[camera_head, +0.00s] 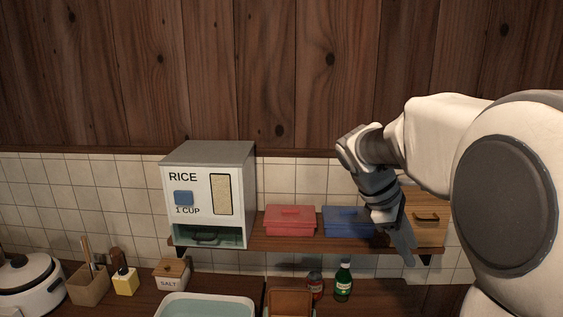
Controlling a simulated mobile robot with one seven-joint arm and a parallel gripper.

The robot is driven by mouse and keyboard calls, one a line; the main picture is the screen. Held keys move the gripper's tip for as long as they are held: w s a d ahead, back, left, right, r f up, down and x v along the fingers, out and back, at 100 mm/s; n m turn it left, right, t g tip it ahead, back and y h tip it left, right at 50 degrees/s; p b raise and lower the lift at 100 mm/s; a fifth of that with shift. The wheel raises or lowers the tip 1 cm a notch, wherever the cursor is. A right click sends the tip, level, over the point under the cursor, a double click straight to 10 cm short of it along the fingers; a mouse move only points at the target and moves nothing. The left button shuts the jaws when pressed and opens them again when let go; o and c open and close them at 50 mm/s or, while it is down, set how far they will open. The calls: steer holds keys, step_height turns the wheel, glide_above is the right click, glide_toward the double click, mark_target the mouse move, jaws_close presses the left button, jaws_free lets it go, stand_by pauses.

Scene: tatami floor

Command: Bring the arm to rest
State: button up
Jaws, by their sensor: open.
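My arm comes in from the right side of the head view, its white links bent over the shelf. My gripper (408,254) hangs downward in front of the shelf's right part, below the wrist. Its jaws are open, seen nearly edge-on, and nothing shows between them. It appears in front of the small wooden drawer box (429,204) and to the right of the blue lidded box (342,219). I cannot tell how far it is from the shelf.
A wooden shelf (305,243) holds a rice dispenser (206,160) and a red lidded box (290,221). The tiled wall is close behind.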

steer(key=s+a+m+t+y, duration=0.2)
steer(key=s+a+m, duration=0.1)
steer(key=s, duration=0.3)
steer(key=s+a+f+m+t+y, duration=0.1)
steer(key=s+a+m+y, duration=0.1)
steer(key=s, duration=0.4)
steer(key=s+a+m+t+y, duration=0.2)
steer(key=s+a+m, duration=0.3)
steer(key=s+m, duration=0.1)
steer(key=shift+s+f+m+t, duration=0.2)
steer(key=shift+s+m+t, duration=0.1)
steer(key=shift+s, duration=0.2)
steer(key=shift+a, duration=0.3)
